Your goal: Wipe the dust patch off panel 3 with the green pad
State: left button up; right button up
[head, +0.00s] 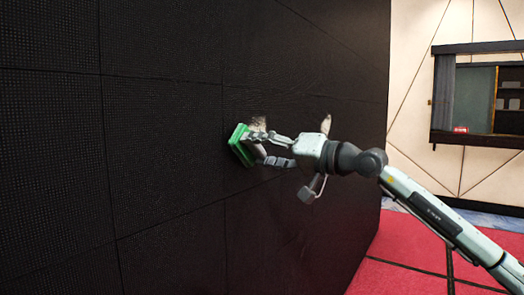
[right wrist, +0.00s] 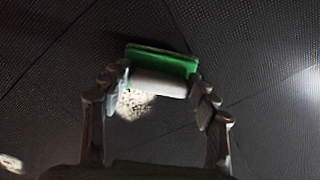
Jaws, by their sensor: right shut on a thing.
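The green pad (head: 240,146) is at the dark video wall, gripped by my right gripper (head: 255,148). In the right wrist view the pad (right wrist: 163,62) has a pale grip block (right wrist: 159,84), with one finger of the right gripper (right wrist: 160,88) on each side. A pale dust patch (head: 258,123) shows just behind the pad and upper finger. The same patch (right wrist: 133,104) shows below the grip block, partly hidden. I cannot tell whether the pad touches the wall. No panel numbers are readable. My left gripper is out of view.
A second pale patch (head: 326,123) lies farther right on the wall (head: 160,140), beyond my wrist. Thin seams divide the wall into panels. A red floor (head: 400,250) and a pale wall with a dark-framed window (head: 480,95) are at the right.

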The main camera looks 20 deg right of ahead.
jog(key=shift+w+a, duration=0.45)
jog(key=shift+w, duration=0.05)
